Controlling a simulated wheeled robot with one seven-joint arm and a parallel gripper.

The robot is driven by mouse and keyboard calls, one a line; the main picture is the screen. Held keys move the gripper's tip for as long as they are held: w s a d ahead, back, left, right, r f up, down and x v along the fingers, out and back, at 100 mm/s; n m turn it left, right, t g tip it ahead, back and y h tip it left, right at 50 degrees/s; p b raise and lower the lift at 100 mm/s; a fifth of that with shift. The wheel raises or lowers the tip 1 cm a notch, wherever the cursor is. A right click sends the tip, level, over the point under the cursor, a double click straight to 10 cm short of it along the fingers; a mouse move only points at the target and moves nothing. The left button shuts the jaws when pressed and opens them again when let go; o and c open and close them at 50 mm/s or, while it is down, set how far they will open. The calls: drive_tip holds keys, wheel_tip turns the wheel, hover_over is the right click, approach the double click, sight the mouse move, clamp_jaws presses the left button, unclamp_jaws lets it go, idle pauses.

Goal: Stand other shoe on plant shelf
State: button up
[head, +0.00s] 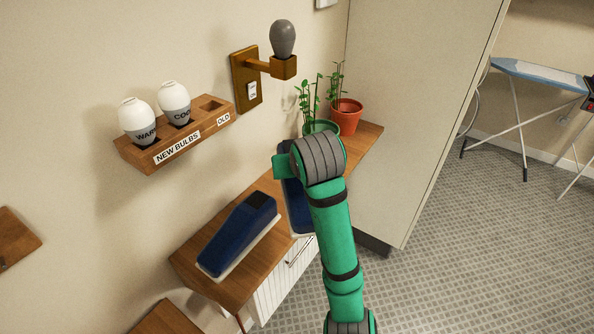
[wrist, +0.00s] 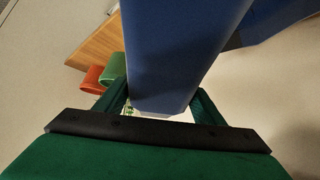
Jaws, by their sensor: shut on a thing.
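One blue shoe (head: 238,232) with a pale sole and dark opening rests on the near part of the wooden plant shelf (head: 232,288) in the head view. The other blue shoe (head: 296,205) is beside it to the right, partly hidden by my arm. My gripper (wrist: 160,105) is shut on this other shoe, which also fills the middle of the wrist view (wrist: 180,50). In the head view my arm's end hides the grip. I cannot tell whether the held shoe touches the shelf.
A green-potted plant (head: 318,127) and an orange-potted plant (head: 346,116) stand at the shelf's far end. A bulb rack (head: 150,158) and a wall lamp (head: 283,42) are on the wall above. A tall pale panel (head: 410,110) rises right of the shelf.

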drive_tip(key=shift+w+f, duration=0.4)
drive_tip(key=shift+f, duration=0.1)
drive_tip(key=shift+w+f, duration=0.25)
drive_tip(key=shift+w, duration=0.25)
drive_tip(key=shift+w+f, duration=0.2)
drive_tip(key=shift+w, duration=0.3)
drive_tip(key=w, duration=0.1)
drive_tip(key=w+f, duration=0.1)
drive_tip(key=w, duration=0.1)
drive_tip(key=w+f, duration=0.1)
drive_tip(key=shift+w+d, duration=0.1)
drive_tip(key=shift+w, duration=0.05)
drive_tip(key=x, duration=0.7)
drive_tip(key=shift+d+f, duration=0.2)
drive_tip(key=shift+d, duration=0.15)
drive_tip(key=f, duration=0.1)
drive_tip(key=w+f, duration=0.1)
drive_tip(key=f, duration=0.1)
drive_tip(key=shift+f, duration=0.3)
drive_tip(key=shift+s+d+f, duration=0.15)
drive_tip(key=shift+d, duration=0.05)
drive_tip(key=shift+a, duration=0.3)
drive_tip(key=shift+f, duration=0.15)
drive_tip(key=o, duration=1.3)
drive_tip(key=shift+s+d, duration=0.1)
drive_tip(key=shift+c, duration=0.2)
